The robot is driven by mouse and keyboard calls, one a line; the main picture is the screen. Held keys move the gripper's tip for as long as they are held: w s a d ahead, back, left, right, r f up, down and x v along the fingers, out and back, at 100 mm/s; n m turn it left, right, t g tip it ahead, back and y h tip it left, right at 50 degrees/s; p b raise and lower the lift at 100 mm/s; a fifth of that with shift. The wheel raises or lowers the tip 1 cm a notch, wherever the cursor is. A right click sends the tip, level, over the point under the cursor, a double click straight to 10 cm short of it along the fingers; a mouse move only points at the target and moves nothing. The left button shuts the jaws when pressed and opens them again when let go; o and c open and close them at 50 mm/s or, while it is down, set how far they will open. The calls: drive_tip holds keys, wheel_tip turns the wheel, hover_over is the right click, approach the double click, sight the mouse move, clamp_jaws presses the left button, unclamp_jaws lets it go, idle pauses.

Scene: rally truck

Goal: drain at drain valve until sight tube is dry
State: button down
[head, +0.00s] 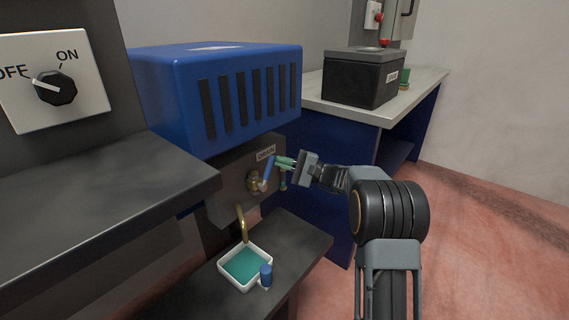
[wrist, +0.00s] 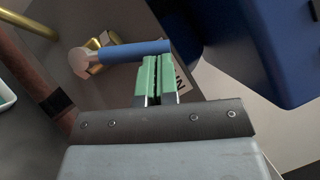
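The drain valve (head: 256,182) is a brass fitting with a blue lever (head: 267,172), under the DRAIN label (head: 265,153). In the wrist view the blue lever (wrist: 130,49) runs sideways from the brass valve (wrist: 98,45). My gripper (head: 279,162) has green fingers, pressed nearly together with only a thin dark line between them. In the wrist view the gripper tips (wrist: 156,58) are at the lever's free end, with the lever across them. I cannot tell whether they touch. A thin upright tube (head: 283,181), perhaps the sight tube, is partly hidden behind my gripper; its level is unreadable.
A brass spout (head: 241,223) hangs over a white tray (head: 221,270) holding teal liquid (head: 245,265). A small blue-topped object (head: 266,275) is at its corner. The blue slotted housing (head: 218,95) overhangs the valve. An OFF/ON switch (head: 55,88) is at left.

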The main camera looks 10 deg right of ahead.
idle(0.4)
drive_tip(key=w+f+p+v, duration=0.1)
drive_tip(key=w+p+v, duration=0.1)
drive_tip(key=v, duration=1.1)
drive_tip(key=shift+w+d, duration=0.15)
drive_tip(key=shift+d, duration=0.05)
